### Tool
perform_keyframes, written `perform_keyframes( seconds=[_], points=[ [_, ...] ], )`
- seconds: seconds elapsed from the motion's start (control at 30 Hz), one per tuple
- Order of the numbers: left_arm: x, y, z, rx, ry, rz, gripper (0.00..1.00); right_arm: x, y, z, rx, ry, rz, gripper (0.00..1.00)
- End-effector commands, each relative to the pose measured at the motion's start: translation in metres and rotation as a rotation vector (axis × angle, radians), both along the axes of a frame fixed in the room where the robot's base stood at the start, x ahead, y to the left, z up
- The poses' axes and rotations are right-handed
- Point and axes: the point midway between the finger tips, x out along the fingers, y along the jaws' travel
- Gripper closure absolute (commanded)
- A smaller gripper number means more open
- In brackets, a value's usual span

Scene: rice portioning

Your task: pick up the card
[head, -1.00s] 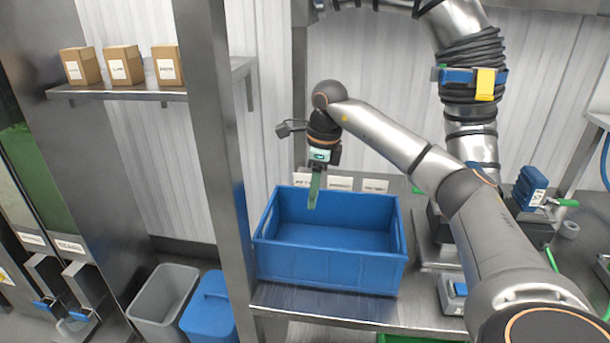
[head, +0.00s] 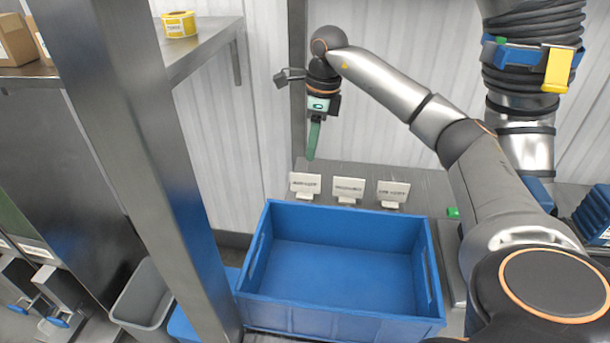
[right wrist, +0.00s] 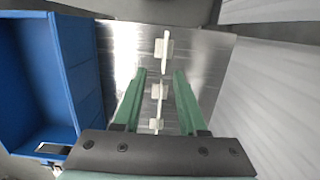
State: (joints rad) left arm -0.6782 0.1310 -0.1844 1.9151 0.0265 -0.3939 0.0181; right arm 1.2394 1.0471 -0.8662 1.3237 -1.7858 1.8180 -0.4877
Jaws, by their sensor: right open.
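Three white cards with dark print stand upright in a row behind the blue bin in the head view: a left card (head: 305,184), a middle card (head: 348,189) and a right card (head: 393,193). Which one is meant, I cannot tell. My right gripper (head: 313,153) has green fingers pointing down, above and behind the left card. In the right wrist view it is open (right wrist: 160,76) and empty. There the cards show nearly edge-on, as a top card (right wrist: 162,47), a middle one (right wrist: 158,90) and a lower one (right wrist: 156,125), between or beyond the fingers. My left gripper is out of view.
An empty blue bin (head: 428,262) stands in front of the cards on the metal table. A metal post (head: 150,160) rises at the left, and a corrugated wall (head: 400,130) stands behind. A shelf holds a yellow roll (head: 179,24). A grey bin (head: 145,298) is below.

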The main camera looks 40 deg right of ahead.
Motion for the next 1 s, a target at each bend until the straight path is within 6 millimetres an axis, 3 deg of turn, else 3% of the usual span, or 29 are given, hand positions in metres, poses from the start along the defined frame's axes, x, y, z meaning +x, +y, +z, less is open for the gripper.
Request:
perform_keyframes(
  seconds=[0.13,0.4,0.67,1.0],
  points=[
    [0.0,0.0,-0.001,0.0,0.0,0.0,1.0,0.0,0.001,-0.008,0.0,0.002,0.0,0.59],
    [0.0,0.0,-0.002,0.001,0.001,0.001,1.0,0.005,0.004,-0.055,0.001,0.003,0.0,0.59],
    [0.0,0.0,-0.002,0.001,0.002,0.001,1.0,0.008,0.005,-0.077,0.0,0.002,0.0,0.59],
    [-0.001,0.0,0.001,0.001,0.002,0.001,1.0,0.017,0.006,-0.121,0.0,0.001,0.0,0.59]
  ],
)
